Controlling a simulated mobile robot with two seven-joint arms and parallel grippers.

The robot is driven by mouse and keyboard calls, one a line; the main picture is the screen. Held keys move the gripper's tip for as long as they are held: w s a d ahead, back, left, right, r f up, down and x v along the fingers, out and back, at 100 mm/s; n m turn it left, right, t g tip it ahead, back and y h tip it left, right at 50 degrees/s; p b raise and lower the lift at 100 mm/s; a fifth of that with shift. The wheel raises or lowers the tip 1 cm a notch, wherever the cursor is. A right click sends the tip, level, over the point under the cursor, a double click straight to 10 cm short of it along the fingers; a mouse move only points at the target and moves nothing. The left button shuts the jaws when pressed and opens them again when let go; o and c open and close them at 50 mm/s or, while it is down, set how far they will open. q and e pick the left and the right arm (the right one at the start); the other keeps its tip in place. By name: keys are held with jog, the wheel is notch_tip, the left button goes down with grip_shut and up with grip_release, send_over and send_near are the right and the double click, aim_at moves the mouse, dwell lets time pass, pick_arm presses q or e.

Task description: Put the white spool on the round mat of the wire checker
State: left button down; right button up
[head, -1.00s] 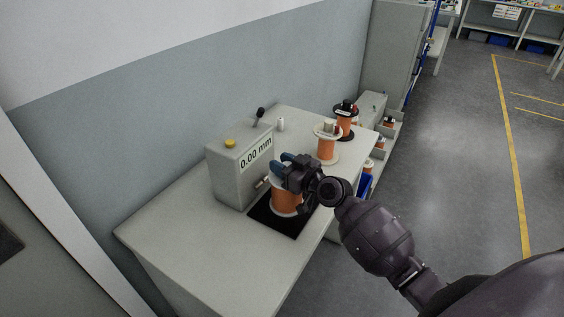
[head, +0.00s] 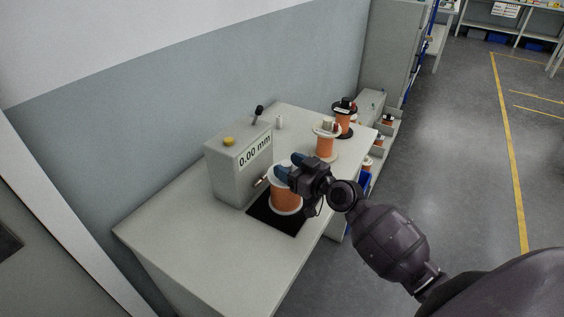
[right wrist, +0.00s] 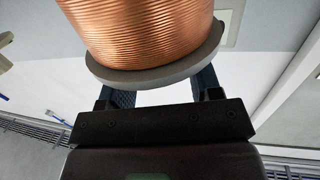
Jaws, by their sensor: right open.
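A white spool (head: 286,197) wound with copper wire stands upright on the dark mat (head: 262,217) in front of the wire checker (head: 228,170). The mat looks square; a round mat cannot be made out under the spool. The checker's display reads 0.00 mm. My right gripper (head: 284,172) is open at the spool's upper right side and partly covers its top. In the right wrist view, the spool's pale flange (right wrist: 155,75) and copper winding lie just beyond the two fingers (right wrist: 160,92). My left gripper is not in view.
Another white-flanged copper spool (head: 325,146) and a black-flanged one (head: 344,120) stand farther back on the table (head: 185,237). A small white cylinder (head: 279,122) stands behind the checker. The front left of the table is clear.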

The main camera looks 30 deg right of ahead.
jog(key=v, duration=0.8)
jog(key=s+a+f+m+g+h, duration=0.1)
jog(key=s+a+f+g+h, duration=0.1)
jog(key=s+f, duration=0.8)
jog(key=s+a+f+m+g+h, duration=0.1)
jog(key=s+a+f+g+h, duration=0.2)
jog(key=s+f, duration=0.7)
jog(key=shift+a+f+m+h+b, duration=0.25)
jog(key=shift+f+m+h+b, duration=0.15)
jog(key=shift+f, duration=0.25)
